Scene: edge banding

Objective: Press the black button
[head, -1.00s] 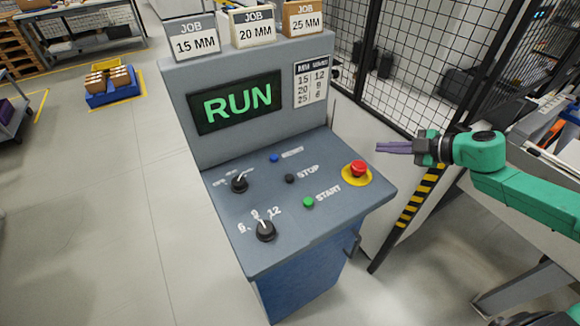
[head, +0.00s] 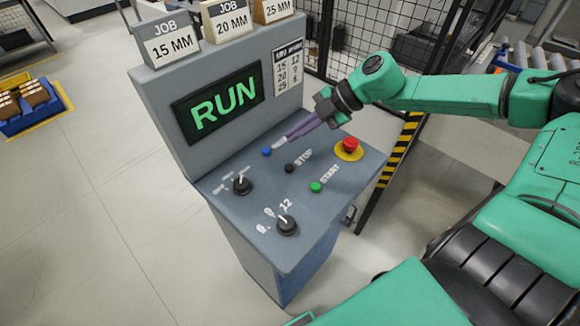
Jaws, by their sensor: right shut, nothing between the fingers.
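The black button (head: 290,168) sits on the sloped control panel (head: 325,209), beside the word STOP. My right gripper (head: 280,145) is shut and empty. My left gripper is not in view.
A green button (head: 316,187) beside START and a red emergency button (head: 350,145) on a yellow base are near. Two black knobs (head: 242,185) (head: 287,225) are at the left and front. The screen (head: 218,104) reads RUN. A mesh fence (head: 400,20) stands behind.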

